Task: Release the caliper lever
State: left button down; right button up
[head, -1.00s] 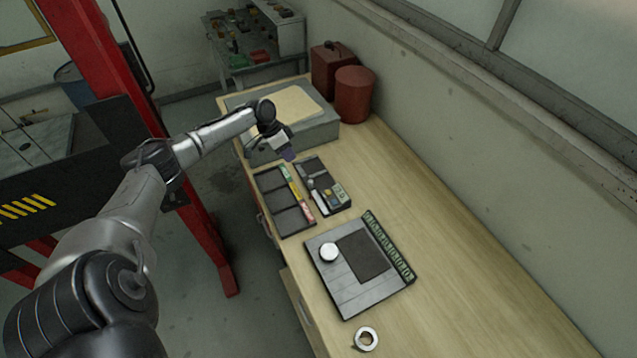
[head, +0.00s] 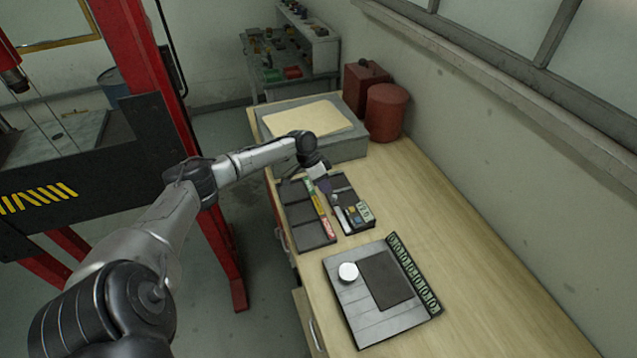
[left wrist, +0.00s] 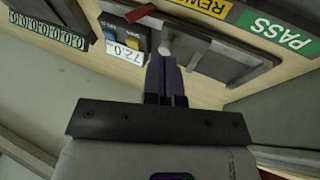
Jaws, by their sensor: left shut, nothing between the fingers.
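The caliper unit (head: 357,213) lies in a dark tray on the workbench. It has a small display and blue and yellow buttons. In the left wrist view the display (left wrist: 125,53) appears to read 72.0. A pale rounded knob (left wrist: 166,45), possibly the lever's end, sits just beyond my fingertips. My left gripper (head: 325,187) is shut and empty, pointing down over the far part of this tray. Its two fingers lie together in the left wrist view (left wrist: 166,62). I cannot tell whether they touch the knob, which they partly cover. My right gripper is out of view.
A sorting tray (head: 312,235) with coloured labels lies just left of the caliper tray. A grey plate (head: 365,320) with a white round piece (head: 348,272) is nearer. A grey box (head: 345,150) and red canisters (head: 386,112) stand behind. The bench's right side is clear.

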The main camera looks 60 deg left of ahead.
aim_at(334, 213)
pick_arm(q)
jog(key=shift+b+x, duration=0.45)
jog(key=shift+x, duration=0.65)
jog(key=shift+d+f, duration=0.2)
jog(key=shift+f, duration=0.05)
jog(key=shift+s+d+f+p, duration=0.15)
jog(key=shift+d+p, duration=0.1)
jog(key=shift+d, duration=0.2)
jog(key=shift+d+f+p, duration=0.2)
jog(key=shift+d, duration=0.25)
jog(key=shift+d+f, duration=0.45)
jog(key=shift+d, duration=0.2)
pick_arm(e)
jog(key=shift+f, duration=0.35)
pick_arm(q)
jog(key=shift+d+r, duration=0.1)
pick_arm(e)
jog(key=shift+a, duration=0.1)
pick_arm(q)
jog(key=shift+p, duration=0.3)
jog(key=shift+d+y, duration=0.1)
jog(key=shift+y, duration=0.3)
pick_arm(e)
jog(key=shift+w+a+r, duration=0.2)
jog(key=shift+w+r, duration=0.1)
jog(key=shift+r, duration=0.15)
